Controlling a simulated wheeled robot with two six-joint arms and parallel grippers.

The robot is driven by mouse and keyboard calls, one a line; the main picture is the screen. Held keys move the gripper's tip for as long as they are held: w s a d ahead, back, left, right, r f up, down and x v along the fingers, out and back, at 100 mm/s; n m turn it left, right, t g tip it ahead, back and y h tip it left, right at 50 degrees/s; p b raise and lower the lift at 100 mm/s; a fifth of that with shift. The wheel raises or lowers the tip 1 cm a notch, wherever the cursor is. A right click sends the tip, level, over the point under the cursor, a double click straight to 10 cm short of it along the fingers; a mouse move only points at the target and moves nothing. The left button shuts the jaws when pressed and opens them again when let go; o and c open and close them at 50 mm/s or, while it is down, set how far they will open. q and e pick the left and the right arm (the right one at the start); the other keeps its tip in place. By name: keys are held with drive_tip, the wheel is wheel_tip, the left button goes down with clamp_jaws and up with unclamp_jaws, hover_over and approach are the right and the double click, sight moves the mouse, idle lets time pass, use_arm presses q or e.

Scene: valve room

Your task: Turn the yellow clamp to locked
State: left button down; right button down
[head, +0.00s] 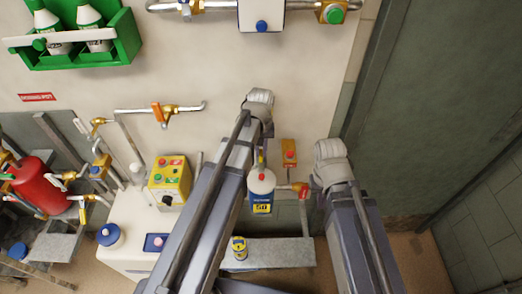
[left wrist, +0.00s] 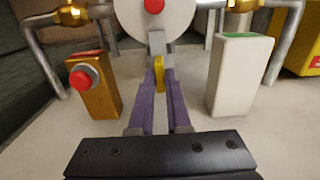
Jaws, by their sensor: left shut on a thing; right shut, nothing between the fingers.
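The yellow clamp (left wrist: 160,74) shows in the left wrist view as a small upright yellow lever, in front of a white round body with a red centre (left wrist: 153,6). My left gripper (left wrist: 160,90) has its two purple fingers on either side of the clamp, shut on it. The fingers cover the clamp's sides and part of its mount. In the head view my left arm (head: 215,190) reaches up from below, and its fingers cannot be made out there. My right arm (head: 362,235) bends beside it; its gripper fingers are hidden.
In the left wrist view an orange box with a red button (left wrist: 92,85) stands left of the fingers and a white box (left wrist: 240,75) right. In the head view, a yellow control box (head: 170,180) and a white bottle (head: 262,182) flank my left arm. Floor at right is clear.

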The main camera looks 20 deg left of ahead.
sight(261, 153)
use_arm(q)
drive_tip(key=c, duration=0.9)
unclamp_jaws()
wheel_tip(261, 153, up, 8)
drive_tip(key=p, duration=0.8)
drive_tip(key=shift+f, duration=0.1)
drive_tip(key=s+d+f+m+b, duration=0.1)
drive_tip(key=s, duration=0.1)
drive_tip(key=s+d+f+m+b, duration=0.1)
drive_tip(key=s+d+b, duration=0.1)
drive_tip(key=s+d+f+m+b, duration=0.1)
drive_tip(key=s+d+f, duration=0.1)
drive_tip(key=shift+s+d+y, duration=0.25)
drive_tip(key=shift+s+y, duration=0.05)
drive_tip(key=shift+s, duration=0.05)
drive_tip(key=s+d+f+m+b, duration=0.1)
drive_tip(key=s, duration=0.1)
drive_tip(key=s+d+f+m+b, duration=0.1)
drive_tip(key=s+d, duration=0.1)
drive_tip(key=s, duration=0.1)
drive_tip(key=s+d+f+m+b, duration=0.1)
drive_tip(key=s+d+m, duration=0.1)
drive_tip(key=shift+s+y, duration=0.3)
drive_tip(key=shift+s, duration=0.05)
